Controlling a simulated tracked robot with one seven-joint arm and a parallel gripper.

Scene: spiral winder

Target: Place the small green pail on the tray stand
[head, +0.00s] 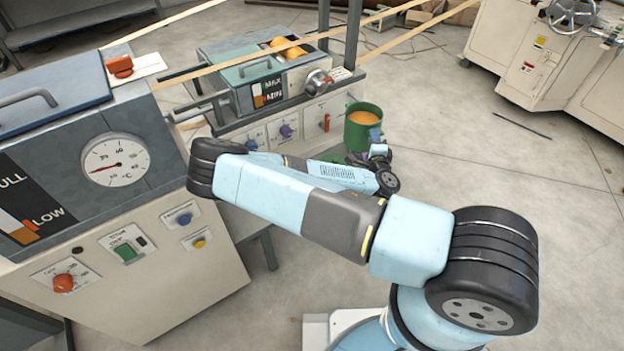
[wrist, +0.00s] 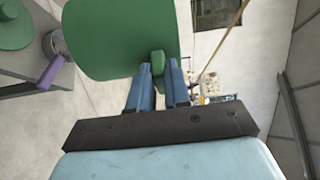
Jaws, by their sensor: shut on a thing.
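The small green pail (head: 358,134) is held up in front of the winder's front panel in the head view, roughly upright, with orange contents showing at its top. It fills the upper middle of the wrist view (wrist: 110,40). My gripper (head: 376,137) is shut on a small green tab on the pail's side; its blue fingers (wrist: 158,76) stand either side of the tab. I cannot make out the tray stand for sure. A green patch shows just below the pail in the head view, partly hidden by my arm.
A grey surface with a green round piece (wrist: 14,24) and a purple handle (wrist: 50,70) lies left in the wrist view. The machine with a dial gauge (head: 115,160) stands left in the head view. Pale straps (head: 290,50) cross above. The floor at right is open.

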